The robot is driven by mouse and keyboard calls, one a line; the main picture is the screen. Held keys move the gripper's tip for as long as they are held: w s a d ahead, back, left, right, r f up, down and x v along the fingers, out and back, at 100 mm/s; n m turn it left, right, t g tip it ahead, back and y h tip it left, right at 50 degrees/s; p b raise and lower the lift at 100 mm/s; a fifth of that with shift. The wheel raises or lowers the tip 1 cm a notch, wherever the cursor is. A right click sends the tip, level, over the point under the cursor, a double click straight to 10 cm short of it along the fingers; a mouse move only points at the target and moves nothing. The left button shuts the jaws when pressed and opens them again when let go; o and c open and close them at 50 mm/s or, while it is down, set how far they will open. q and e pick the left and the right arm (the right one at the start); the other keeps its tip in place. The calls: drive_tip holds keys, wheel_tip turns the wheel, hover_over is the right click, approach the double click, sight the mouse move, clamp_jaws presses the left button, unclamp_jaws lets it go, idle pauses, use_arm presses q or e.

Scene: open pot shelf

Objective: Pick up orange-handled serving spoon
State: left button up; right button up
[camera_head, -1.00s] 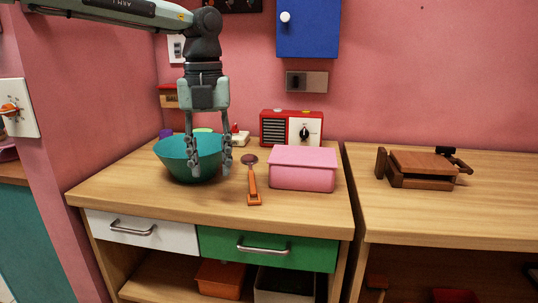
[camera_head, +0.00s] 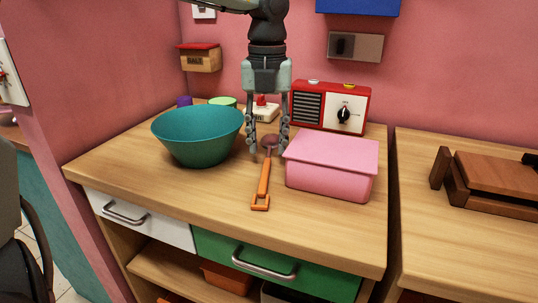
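The orange-handled serving spoon (camera_head: 263,183) lies on the wooden counter between the teal bowl and the pink box. Its dark round head points to the back and its orange handle to the front edge. My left gripper (camera_head: 268,146) points straight down at the spoon's head end, with its fingers spread to either side of the head. I cannot tell whether the fingertips touch the counter. It holds nothing. My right gripper is not in view.
A teal bowl (camera_head: 199,136) stands just left of the spoon, and a pink lidded box (camera_head: 332,167) close on its right. A red radio (camera_head: 331,106) stands behind the box. The counter (camera_head: 205,196) is clear in front. A wooden press (camera_head: 490,183) sits on the right counter.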

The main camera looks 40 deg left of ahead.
sight(267, 160)
use_arm(q)
drive_tip(key=shift+f, duration=1.4)
clamp_jaws()
wheel_tip(267, 160, up, 10)
